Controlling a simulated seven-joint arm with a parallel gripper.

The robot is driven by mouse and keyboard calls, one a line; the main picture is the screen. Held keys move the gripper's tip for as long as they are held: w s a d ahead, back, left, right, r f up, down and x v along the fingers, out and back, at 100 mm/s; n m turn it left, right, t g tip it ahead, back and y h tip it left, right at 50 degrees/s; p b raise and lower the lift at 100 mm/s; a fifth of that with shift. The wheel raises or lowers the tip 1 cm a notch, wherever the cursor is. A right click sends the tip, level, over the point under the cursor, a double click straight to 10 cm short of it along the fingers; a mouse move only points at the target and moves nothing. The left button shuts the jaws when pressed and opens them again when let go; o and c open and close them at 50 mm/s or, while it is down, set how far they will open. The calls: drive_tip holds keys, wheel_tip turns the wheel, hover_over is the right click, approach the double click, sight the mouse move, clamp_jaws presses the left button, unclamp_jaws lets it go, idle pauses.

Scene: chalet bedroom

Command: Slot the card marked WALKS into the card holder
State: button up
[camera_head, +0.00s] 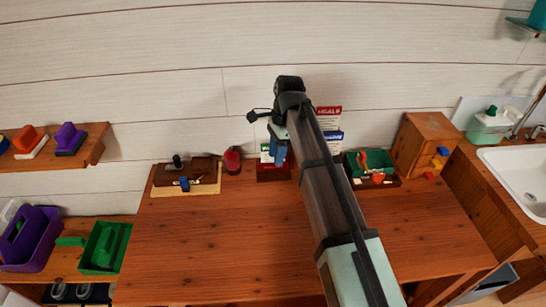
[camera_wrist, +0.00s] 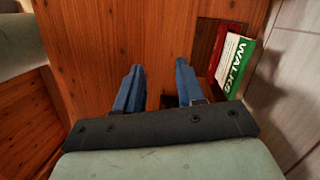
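The WALKS card (camera_wrist: 236,68) is white with a green band. In the wrist view it is at the upper right, upright or leaning beside a dark red-brown block-like holder (camera_wrist: 207,38) with a bright red strip; I cannot tell if it is seated in a slot. In the head view a green-banded card (camera_head: 265,149) shows at a dark red holder (camera_head: 272,173) near the wall, partly hidden by my gripper. My gripper (camera_wrist: 158,86) is open, its two blue fingers apart with only tabletop between them. It also shows in the head view (camera_head: 278,152).
A red-banded MEALS card (camera_head: 328,116) and a blue-banded card (camera_head: 332,136) stand right of my arm. A green tray (camera_head: 362,163), wooden cabinet (camera_head: 427,143), red object (camera_head: 232,160) and brown block (camera_head: 185,172) line the back. The front of the desk (camera_head: 220,240) is clear.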

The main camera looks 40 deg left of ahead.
drive_tip(key=w+a+r+m+t, duration=0.3)
drive_tip(key=w+a+r, duration=0.2)
drive_tip(key=w+a, duration=0.2)
hover_over(265, 157)
drive_tip(key=w+d, duration=0.2)
wheel_tip(265, 157, down, 8)
drive_tip(key=shift+w+a+f, duration=0.1)
drive_tip(key=shift+a+f, duration=0.05)
drive_tip(key=shift+f, duration=2.55)
clamp_jaws()
